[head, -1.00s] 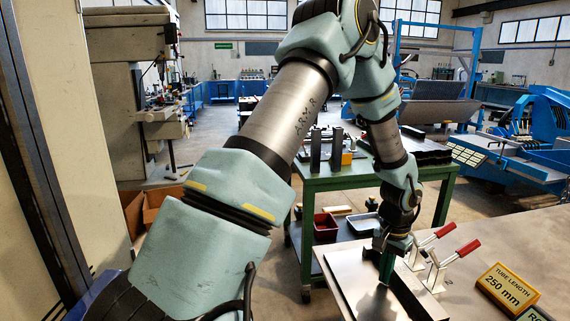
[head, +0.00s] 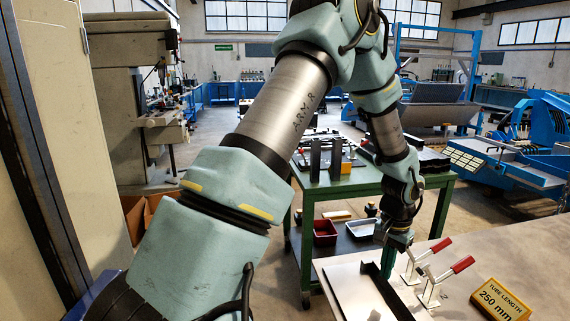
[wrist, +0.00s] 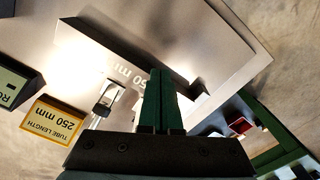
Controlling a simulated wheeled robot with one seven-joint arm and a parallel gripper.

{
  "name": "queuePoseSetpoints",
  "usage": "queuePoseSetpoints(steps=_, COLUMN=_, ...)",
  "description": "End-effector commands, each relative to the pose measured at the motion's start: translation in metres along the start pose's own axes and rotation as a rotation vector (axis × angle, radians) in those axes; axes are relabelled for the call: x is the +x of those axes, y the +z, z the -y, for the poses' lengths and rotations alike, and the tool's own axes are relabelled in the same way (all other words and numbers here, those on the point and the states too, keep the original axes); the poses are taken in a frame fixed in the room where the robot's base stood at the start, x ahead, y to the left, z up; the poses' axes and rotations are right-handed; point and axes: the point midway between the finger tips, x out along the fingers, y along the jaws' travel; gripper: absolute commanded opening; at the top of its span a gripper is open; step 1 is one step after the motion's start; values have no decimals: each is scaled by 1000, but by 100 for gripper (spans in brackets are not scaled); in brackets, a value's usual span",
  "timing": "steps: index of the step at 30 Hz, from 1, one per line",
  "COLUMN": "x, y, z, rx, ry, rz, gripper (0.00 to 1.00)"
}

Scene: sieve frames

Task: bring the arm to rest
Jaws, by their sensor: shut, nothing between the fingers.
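My gripper (head: 387,262) hangs at the end of my arm, fingers pointing down, over the grey workbench (head: 530,245). In the wrist view, its two green fingers (wrist: 159,78) are shut together with nothing between them. Below it in the head view lies a metal plate (head: 352,292) with a dark raised edge. Two toggle clamps with red handles (head: 462,265) stand just right of the gripper. The fingers look apart from the plate, but the exact height is hard to tell.
A yellow sign (head: 497,300) reading "TUBE LENGTH 250 mm" stands right of the clamps. Behind is a green table (head: 335,185) carrying dark blocks, with a red bin (head: 325,232) and a grey tray (head: 361,229) on its lower shelf. A pale cabinet (head: 70,130) stands close at left.

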Motion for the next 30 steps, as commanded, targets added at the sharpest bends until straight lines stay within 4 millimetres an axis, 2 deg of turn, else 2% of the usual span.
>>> queuePoseSetpoints(steps=2, x=-2, y=2, z=4, rx=-8, ry=-2, rz=-1, gripper=0)
queuePoseSetpoints(steps=4, x=-10, y=8, z=17, rx=-34, ry=-7, rz=-6, gripper=0)
queuePoseSetpoints(steps=8, x=-39, y=41, z=65, rx=-143, ry=-25, rz=-21, gripper=0)
queuePoseSetpoints(steps=11, x=-69, y=87, z=110, rx=-276, ry=-39, rz=-40, gripper=0)
queuePoseSetpoints(steps=12, x=-80, y=108, z=125, rx=-332, ry=-44, rz=-48, gripper=0)
queuePoseSetpoints(steps=16, x=-107, y=175, z=159, rx=-509, ry=-51, rz=-79, gripper=0)
queuePoseSetpoints(steps=18, x=-117, y=206, z=168, rx=-590, ry=-52, rz=-95, gripper=0)
queuePoseSetpoints(steps=22, x=-127, y=245, z=174, rx=-699, ry=-51, rz=-121, gripper=0)
queuePoseSetpoints(steps=25, x=-130, y=261, z=175, rx=-743, ry=-50, rz=-131, gripper=0)
queuePoseSetpoints(steps=30, x=-131, y=266, z=174, rx=-757, ry=-49, rz=-134, gripper=0)
